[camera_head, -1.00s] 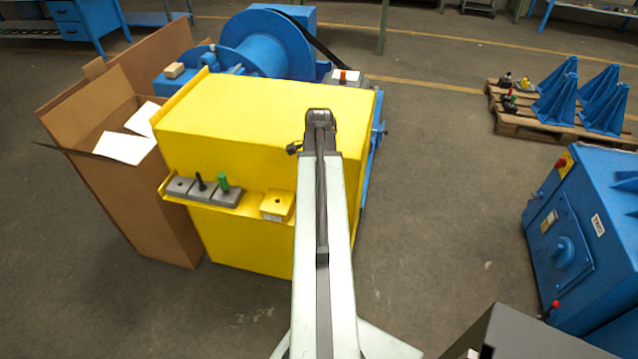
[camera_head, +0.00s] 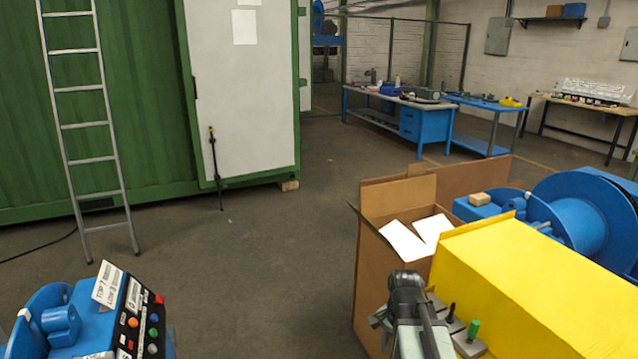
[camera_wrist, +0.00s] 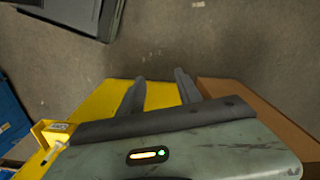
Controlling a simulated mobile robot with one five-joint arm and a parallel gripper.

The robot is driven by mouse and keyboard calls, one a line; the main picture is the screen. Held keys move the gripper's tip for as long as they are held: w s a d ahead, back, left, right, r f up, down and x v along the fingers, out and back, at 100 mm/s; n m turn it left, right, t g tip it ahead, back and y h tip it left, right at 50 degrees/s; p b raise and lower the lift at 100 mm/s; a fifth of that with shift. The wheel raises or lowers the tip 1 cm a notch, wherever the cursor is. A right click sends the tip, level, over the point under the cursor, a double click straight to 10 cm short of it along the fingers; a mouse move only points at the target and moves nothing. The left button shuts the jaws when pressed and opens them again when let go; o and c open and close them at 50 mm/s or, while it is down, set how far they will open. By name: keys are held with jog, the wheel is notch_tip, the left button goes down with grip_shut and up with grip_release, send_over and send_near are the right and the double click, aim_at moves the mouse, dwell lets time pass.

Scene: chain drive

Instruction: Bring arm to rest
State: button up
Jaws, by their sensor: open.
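My gripper (camera_wrist: 160,95) shows in the wrist view with its two dark fingers apart and nothing between them. The yellow machine cover (camera_wrist: 105,98) and the brown cardboard box (camera_wrist: 270,115) lie behind and beside the fingers there. In the head view, the end of my arm (camera_head: 407,290) is in front of the cardboard box (camera_head: 375,270) and left of the yellow cover (camera_head: 530,270); the fingers are not clear in that view.
A blue control box with buttons (camera_head: 130,325) stands at the lower left. A ladder (camera_head: 85,130) leans on a green container (camera_head: 140,90). Blue workbenches (camera_head: 410,120) stand at the back. The floor (camera_head: 270,270) between is clear.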

jog(key=s+a+n, duration=0.1)
jog(key=a+n, duration=0.7)
jog(key=n, duration=0.3)
jog(key=shift+s, duration=0.4)
